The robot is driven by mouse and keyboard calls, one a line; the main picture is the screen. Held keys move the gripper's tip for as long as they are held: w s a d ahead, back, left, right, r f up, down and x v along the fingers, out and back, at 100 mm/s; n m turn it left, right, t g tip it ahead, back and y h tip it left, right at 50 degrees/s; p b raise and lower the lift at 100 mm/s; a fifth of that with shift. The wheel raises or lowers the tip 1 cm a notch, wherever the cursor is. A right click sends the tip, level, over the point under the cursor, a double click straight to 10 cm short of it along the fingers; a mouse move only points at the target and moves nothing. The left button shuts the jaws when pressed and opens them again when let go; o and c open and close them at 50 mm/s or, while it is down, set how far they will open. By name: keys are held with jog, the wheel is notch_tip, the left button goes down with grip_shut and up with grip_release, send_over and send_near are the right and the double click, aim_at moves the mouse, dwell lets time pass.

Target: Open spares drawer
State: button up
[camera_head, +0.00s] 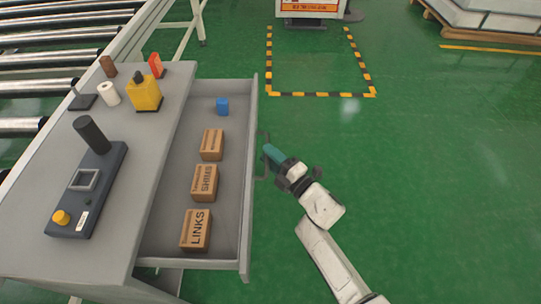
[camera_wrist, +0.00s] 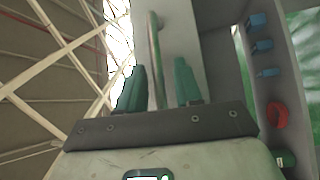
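The spares drawer (camera_head: 246,190) is pulled out to the right from the grey bench in the head view. Inside lie a LINKS box (camera_head: 196,230), a SHIMS box (camera_head: 205,182), another brown box (camera_head: 212,144) and a small blue item (camera_head: 222,106). The drawer's handle (camera_head: 264,165) is on its right-hand front panel. My gripper (camera_head: 271,153) is at this handle, outside the drawer. In the wrist view the handle bar (camera_wrist: 155,60) stands between the two teal fingers of my gripper (camera_wrist: 158,88), with gaps showing on both sides. Contact is not visible.
The bench top (camera_head: 130,195) holds a dark device (camera_head: 90,190) with a yellow knob, a yellow block (camera_head: 145,93), a white roll (camera_head: 109,93) and other small items. Conveyor rollers (camera_head: 45,55) are at the left.

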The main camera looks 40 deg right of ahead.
jog(key=s, duration=0.3)
jog(key=s+d+f, duration=0.1)
jog(key=s, duration=0.6)
jog(key=shift+s+d+f, duration=0.15)
jog(key=shift+s+d, duration=0.15)
dwell(0.4)
